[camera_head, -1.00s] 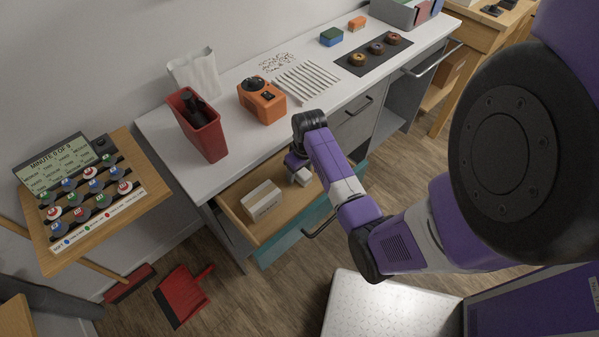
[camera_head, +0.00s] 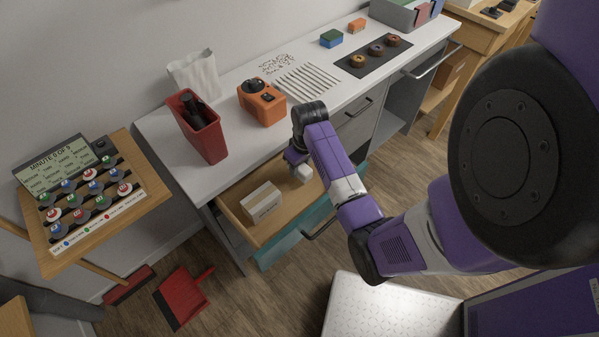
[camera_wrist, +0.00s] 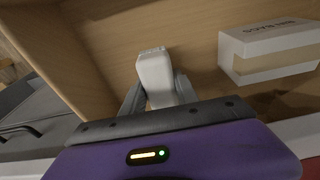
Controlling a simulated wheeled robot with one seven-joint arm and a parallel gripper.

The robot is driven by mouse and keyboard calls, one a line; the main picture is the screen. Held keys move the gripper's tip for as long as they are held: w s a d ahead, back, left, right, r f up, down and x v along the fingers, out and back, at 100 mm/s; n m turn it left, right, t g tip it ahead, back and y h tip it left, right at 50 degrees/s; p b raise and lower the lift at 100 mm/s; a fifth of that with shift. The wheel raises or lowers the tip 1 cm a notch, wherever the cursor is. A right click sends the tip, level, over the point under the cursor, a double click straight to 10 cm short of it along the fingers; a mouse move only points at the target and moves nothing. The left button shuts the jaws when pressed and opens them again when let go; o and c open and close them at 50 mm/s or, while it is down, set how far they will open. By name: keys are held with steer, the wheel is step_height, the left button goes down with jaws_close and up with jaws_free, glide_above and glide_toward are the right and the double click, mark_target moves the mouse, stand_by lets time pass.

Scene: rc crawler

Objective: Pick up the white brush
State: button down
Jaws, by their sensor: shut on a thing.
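The white brush (camera_wrist: 154,72) is between my gripper's two fingers (camera_wrist: 159,92) in the wrist view, with its pale end pointing away from the palm. My gripper (camera_head: 297,160) is shut on it, over the open wooden drawer (camera_head: 285,215). In the head view the white brush (camera_head: 302,173) shows as a small pale block below the wrist. Most of the fingers are hidden behind my wrist there. I cannot tell how far the brush is above the drawer floor.
A white box with print (camera_head: 261,202) lies in the drawer, left of my gripper; it also shows in the wrist view (camera_wrist: 272,50). On the white counter (camera_head: 225,100) stand a red bin (camera_head: 207,139) and an orange device (camera_head: 262,102). A red dustpan (camera_head: 182,297) lies on the floor.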

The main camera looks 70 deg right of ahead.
step_height(320, 180, up, 17)
steer(key=p, duration=0.3)
